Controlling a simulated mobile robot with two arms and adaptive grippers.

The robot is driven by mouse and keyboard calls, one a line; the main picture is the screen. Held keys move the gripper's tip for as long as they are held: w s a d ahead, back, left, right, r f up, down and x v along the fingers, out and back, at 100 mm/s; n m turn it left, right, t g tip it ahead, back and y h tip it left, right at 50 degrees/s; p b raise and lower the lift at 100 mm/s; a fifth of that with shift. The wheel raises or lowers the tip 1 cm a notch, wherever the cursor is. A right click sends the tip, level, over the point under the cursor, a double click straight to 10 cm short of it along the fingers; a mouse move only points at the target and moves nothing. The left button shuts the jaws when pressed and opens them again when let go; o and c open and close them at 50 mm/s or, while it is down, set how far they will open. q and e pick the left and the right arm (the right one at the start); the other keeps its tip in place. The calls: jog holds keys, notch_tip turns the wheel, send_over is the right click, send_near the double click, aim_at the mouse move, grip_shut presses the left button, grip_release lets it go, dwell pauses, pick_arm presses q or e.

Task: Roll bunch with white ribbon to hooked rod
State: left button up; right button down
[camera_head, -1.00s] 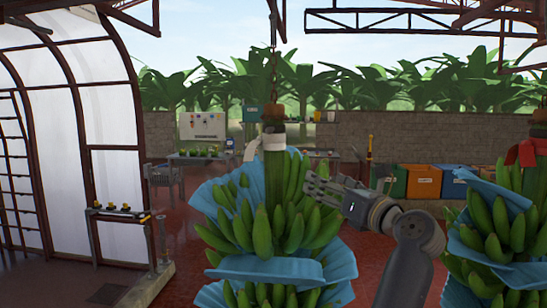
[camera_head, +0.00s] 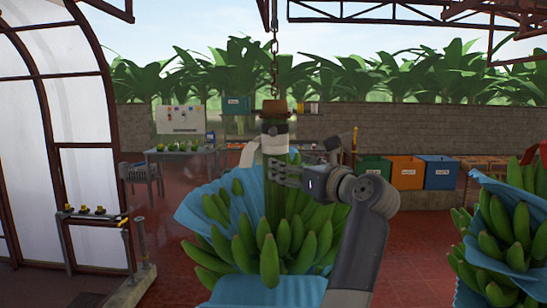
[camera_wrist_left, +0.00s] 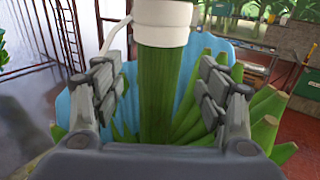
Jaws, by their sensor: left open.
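The bunch with the white ribbon (camera_head: 275,140) hangs upright in the middle of the head view. It has green bananas (camera_head: 265,250), blue sheets and a thick green stem. A chain (camera_head: 275,70) holds it from above. My left gripper (camera_head: 285,173) reaches the stem from the right, just below the ribbon. In the left wrist view its open fingers (camera_wrist_left: 157,95) stand on either side of the stem (camera_wrist_left: 155,95), with gaps visible. The white ribbon (camera_wrist_left: 162,22) is above them, with a loose tail at the left. My right gripper is out of view. I cannot make out the hooked rod.
Another bunch (camera_head: 505,240) with blue sheets hangs at the right edge. A low stand (camera_head: 92,215) is at the left before the translucent wall. A table (camera_head: 185,150) and coloured bins (camera_head: 407,172) stand behind. Red floor is open between the bunches.

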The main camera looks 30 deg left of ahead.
aim_at(280, 187)
pick_arm(q)
jog(key=p+x, duration=0.2)
jog(key=x, duration=0.3)
jog(key=shift+a+r, duration=0.1)
jog(key=shift+a, duration=0.1)
jog(key=x, duration=0.2)
jog(key=shift+w+a+f+p, duration=0.15)
jog(key=shift+a+f+p, duration=0.05)
jog(key=shift+p, duration=0.2)
jog(key=shift+d, duration=0.1)
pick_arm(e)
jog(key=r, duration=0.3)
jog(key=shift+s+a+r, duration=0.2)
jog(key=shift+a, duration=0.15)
pick_arm(q)
jog(key=shift+c, duration=1)
jog(key=c, duration=1.3)
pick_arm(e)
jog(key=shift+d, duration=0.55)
